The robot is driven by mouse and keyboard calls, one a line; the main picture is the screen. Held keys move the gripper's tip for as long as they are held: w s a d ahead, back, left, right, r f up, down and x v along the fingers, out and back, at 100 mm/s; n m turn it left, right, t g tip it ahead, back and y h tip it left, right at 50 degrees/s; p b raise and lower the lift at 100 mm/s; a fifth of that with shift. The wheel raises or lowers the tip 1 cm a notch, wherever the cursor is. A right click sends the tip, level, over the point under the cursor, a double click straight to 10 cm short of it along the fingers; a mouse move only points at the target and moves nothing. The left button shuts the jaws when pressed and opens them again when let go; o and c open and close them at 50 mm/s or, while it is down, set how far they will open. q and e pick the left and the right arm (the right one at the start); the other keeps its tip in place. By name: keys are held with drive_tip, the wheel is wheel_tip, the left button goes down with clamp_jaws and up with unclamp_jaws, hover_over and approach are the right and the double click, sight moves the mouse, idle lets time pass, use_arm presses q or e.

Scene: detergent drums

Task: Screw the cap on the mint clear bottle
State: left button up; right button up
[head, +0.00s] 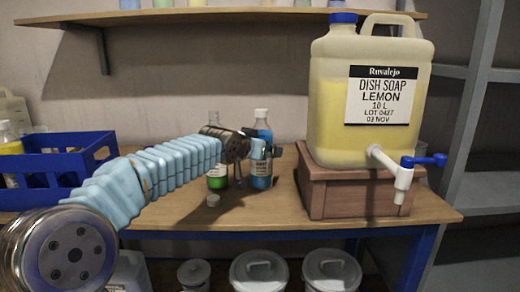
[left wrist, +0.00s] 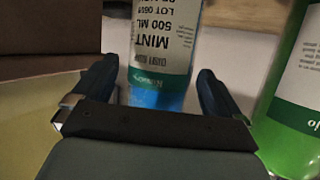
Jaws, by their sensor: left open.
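The mint bottle (left wrist: 165,35), with blue liquid and an upside-down label reading MINT 500 ML, stands between the fingers of my left gripper (left wrist: 157,80). The fingers are open, with a gap on each side of it. In the head view this blue bottle (head: 261,176) stands upright on the table, a white cap-like top on its neck, partly behind my gripper (head: 264,149). A green-liquid bottle (head: 217,182) stands just left, its clear neck showing no white top; it also shows in the left wrist view (left wrist: 295,125). A loose pale cap (head: 213,200) lies in front. My right gripper is not in view.
A large lemon dish soap drum (head: 330,115) with a white tap (head: 400,180) stands on a wooden block (head: 345,196) to the right. A blue crate (head: 75,190) with bottles is at the left. The table front around the loose cap is clear.

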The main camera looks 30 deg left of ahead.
use_arm(q)
drive_tip(key=b+v, duration=0.1)
drive_tip(key=v, duration=1)
drive_tip(key=shift+s, duration=0.35)
drive_tip(key=shift+d+r, duration=0.1)
drive_tip(key=shift+r, duration=0.05)
drive_tip(key=shift+c, duration=0.3)
wheel_tip(320, 180, up, 8)
drive_tip(key=s+p, duration=0.3)
drive_tip(key=p, duration=0.1)
drive_tip(key=shift+d, duration=0.15)
